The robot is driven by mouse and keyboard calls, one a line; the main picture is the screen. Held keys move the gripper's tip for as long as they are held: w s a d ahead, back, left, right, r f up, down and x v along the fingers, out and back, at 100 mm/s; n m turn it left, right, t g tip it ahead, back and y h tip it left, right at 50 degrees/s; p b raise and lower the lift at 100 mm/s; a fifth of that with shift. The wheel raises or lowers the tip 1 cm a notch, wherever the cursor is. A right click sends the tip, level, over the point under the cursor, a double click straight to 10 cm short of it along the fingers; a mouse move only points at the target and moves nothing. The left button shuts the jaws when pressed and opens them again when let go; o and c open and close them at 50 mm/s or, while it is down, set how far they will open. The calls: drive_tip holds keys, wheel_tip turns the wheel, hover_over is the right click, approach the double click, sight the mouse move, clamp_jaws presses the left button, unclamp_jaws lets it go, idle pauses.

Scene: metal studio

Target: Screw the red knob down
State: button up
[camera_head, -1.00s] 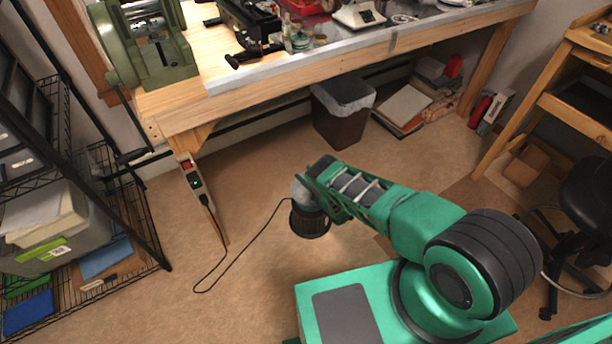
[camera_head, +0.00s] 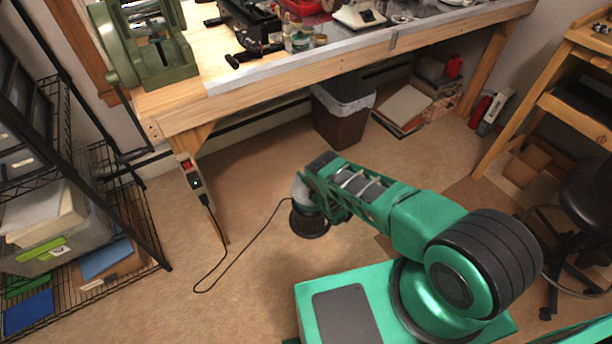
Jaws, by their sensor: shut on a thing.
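I cannot make out a red knob near my arm. My green arm reaches from the lower right toward the middle of the head camera view, and its dark end is at the left. My gripper (camera_head: 340,211) is at this far end, mostly hidden by the arm. Its fingertips and anything between them do not show. A dark ribbed round thing with a grey top (camera_head: 309,222) shows just left of and below the arm's end. I cannot tell whether it touches my gripper.
A wooden workbench (camera_head: 300,95) with tools crosses the back. A black cord (camera_head: 228,268) runs across the floor from a power box (camera_head: 190,172). A bin (camera_head: 340,122) stands under the bench. A wire shelf (camera_head: 110,275) is at left, a stool (camera_head: 588,205) at right.

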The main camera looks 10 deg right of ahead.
drive_tip(key=m+h, duration=0.1)
drive_tip(key=h, duration=0.1)
drive_tip(key=d+m+t+h, duration=0.1)
drive_tip(key=m+h, duration=0.1)
drive_tip(key=h, duration=0.1)
drive_tip(key=shift+w+d, duration=0.15)
drive_tip(key=shift+w, duration=0.05)
idle(1.0)
drive_tip(key=o, duration=1.1)
drive_tip(key=shift+c, duration=0.2)
drive_tip(key=shift+s, duration=0.1)
drive_tip(key=s, duration=0.3)
drive_tip(key=s+d, duration=0.1)
drive_tip(key=s, duration=0.6)
drive_tip(key=shift+s+d, duration=0.2)
drive_tip(key=shift+s, duration=0.05)
